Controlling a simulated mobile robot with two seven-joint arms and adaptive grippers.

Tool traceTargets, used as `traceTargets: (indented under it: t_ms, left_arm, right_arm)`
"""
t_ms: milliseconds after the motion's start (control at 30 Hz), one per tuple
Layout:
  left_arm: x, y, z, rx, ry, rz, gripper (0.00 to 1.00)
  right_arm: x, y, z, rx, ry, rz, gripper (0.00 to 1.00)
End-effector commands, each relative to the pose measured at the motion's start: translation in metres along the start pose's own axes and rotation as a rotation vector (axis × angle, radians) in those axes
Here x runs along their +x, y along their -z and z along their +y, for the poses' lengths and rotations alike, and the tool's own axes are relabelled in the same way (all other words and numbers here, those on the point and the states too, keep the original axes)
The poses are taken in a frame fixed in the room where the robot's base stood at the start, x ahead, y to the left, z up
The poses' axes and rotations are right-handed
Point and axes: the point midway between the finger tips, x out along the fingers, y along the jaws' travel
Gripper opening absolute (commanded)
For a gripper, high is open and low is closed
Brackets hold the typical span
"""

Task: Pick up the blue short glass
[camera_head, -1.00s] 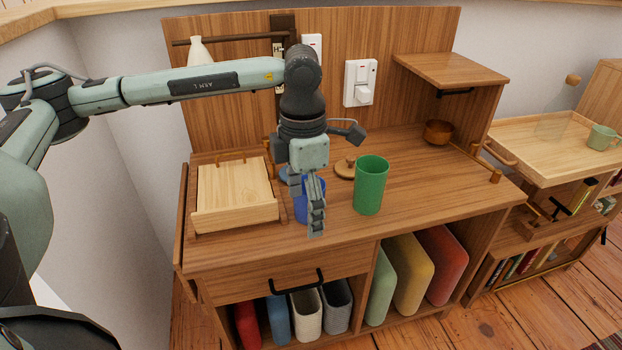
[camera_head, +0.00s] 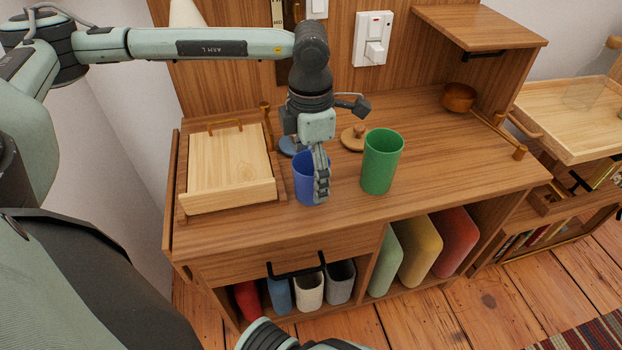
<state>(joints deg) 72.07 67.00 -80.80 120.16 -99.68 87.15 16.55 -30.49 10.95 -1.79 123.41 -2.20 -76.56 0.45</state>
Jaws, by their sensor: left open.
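The blue short glass (camera_head: 303,180) stands upright on the wooden cabinet top, left of a taller green cup (camera_head: 382,162). My left gripper (camera_head: 318,178) points down at the blue glass from above. One finger hangs in front of the glass's right side and covers part of it. The other finger is hidden, and I cannot tell whether it is inside or behind the glass. The gripper is open, and the glass rests on the top.
A light wooden box (camera_head: 231,170) sits close on the left. A round wooden lid (camera_head: 352,138) and a blue disc (camera_head: 290,146) lie behind the glass. An orange-brown bowl (camera_head: 458,97) stands back right under a shelf (camera_head: 480,26). The right front of the top is clear.

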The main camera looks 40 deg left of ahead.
Motion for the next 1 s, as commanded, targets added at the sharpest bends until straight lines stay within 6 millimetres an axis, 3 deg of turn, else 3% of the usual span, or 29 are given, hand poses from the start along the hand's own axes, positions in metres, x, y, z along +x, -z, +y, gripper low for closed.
traceTargets:
  t_ms: [200, 433, 933, 1000]
  left_arm:
    - [0.024, 0.000, 0.000, -0.001, 0.000, 0.001, 0.81]
    - [0.025, 0.000, 0.000, 0.000, -0.001, 0.000, 0.81]
    - [0.025, 0.000, 0.000, 0.000, -0.001, 0.000, 0.20]
    - [0.024, 0.000, 0.000, 0.000, -0.001, -0.001, 0.18]
  right_arm:
    - [0.010, -0.006, -0.003, 0.004, 0.006, -0.019, 0.40]
    - [0.008, -0.002, -0.006, 0.011, 0.013, -0.010, 0.40]
    - [0.006, 0.000, -0.006, 0.010, 0.012, -0.006, 0.40]
    - [0.006, 0.000, -0.005, 0.008, 0.011, -0.006, 0.40]
